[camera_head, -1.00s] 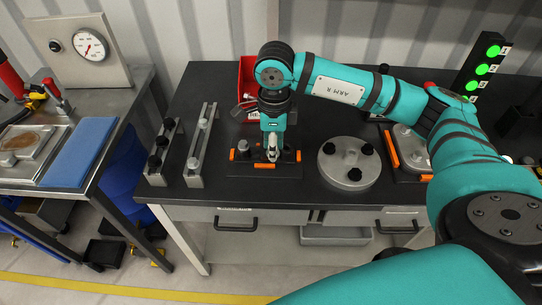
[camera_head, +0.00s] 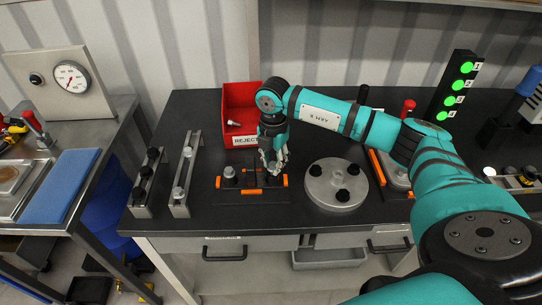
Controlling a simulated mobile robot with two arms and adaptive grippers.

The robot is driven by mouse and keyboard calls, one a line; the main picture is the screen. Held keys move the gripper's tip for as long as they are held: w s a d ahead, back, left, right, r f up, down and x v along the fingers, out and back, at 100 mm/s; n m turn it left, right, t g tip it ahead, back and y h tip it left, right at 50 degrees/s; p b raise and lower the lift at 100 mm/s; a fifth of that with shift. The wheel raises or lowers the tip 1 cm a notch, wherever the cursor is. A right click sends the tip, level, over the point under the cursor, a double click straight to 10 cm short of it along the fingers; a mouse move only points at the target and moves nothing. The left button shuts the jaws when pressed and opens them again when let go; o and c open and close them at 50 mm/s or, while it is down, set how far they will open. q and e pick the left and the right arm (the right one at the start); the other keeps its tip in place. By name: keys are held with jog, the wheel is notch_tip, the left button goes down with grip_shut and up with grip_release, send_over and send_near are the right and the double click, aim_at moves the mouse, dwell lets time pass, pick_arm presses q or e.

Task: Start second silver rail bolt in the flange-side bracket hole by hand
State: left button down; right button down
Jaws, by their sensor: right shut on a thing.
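My right gripper (camera_head: 273,166) points down over the right half of a dark fixture with orange end clamps (camera_head: 253,197). It is shut on a small silver piece, apparently a bolt, mostly hidden by the fingers. Whether the piece touches the fixture cannot be told. Another silver bolt head (camera_head: 229,171) stands in the fixture's left half. A rail with silver bolts (camera_head: 184,181) lies to the left, next to a rail with black knobs (camera_head: 147,185). The round grey flange disc with black knobs (camera_head: 337,184) lies right of the fixture. My left gripper is not in view.
A red reject bin (camera_head: 241,96) holding a light-coloured part stands behind the gripper. A pillar with green lamps (camera_head: 462,85) stands at the back right. Another orange-edged fixture (camera_head: 377,167) lies beyond the disc. A side bench with a blue mat (camera_head: 60,187) is at left.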

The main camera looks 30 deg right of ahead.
jog(key=shift+f, duration=0.2)
jog(key=m+p, duration=0.1)
jog(key=m, duration=0.2)
jog(key=shift+s+r, duration=0.1)
jog(key=shift+r, duration=0.05)
jog(key=m+p, duration=0.1)
jog(key=m, duration=0.2)
jog(key=shift+m, duration=0.4)
jog(key=m+p, duration=0.1)
jog(key=m, duration=0.2)
jog(key=shift+p, duration=0.3)
jog(key=c, duration=1.1)
grip_release()
jog(key=shift+f, duration=0.2)
jog(key=shift+o, duration=0.2)
